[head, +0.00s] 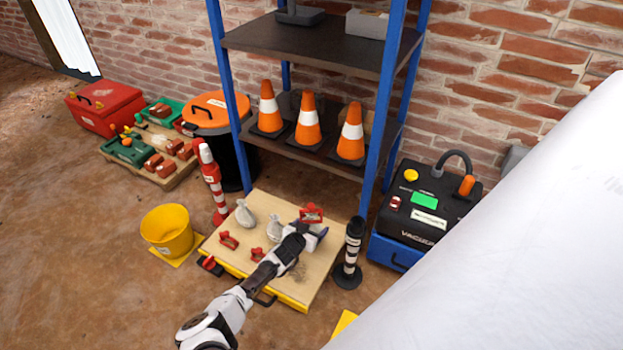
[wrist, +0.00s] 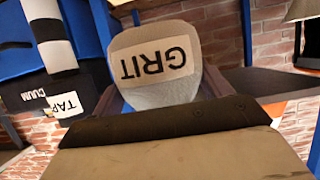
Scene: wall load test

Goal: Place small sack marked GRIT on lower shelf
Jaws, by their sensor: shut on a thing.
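My gripper (head: 314,233) is low over the wooden board, in front of the blue shelf rack. In the wrist view, my gripper (wrist: 160,90) is shut on a small grey sack (wrist: 155,90) whose white label reads GRIT, upside down in the picture. The lower shelf (head: 302,158) is dark and stands above and behind my gripper. Three orange cones (head: 308,122) stand on it, filling much of its front.
The board (head: 235,258) holds another grey sack (head: 244,214), one beside my arm (head: 275,228), and red clamps (head: 229,240). A black-and-white post (head: 352,253) stands right of it, near a vacuum unit (head: 425,205). A red-and-white post (head: 212,185) and yellow bucket (head: 167,231) stand left.

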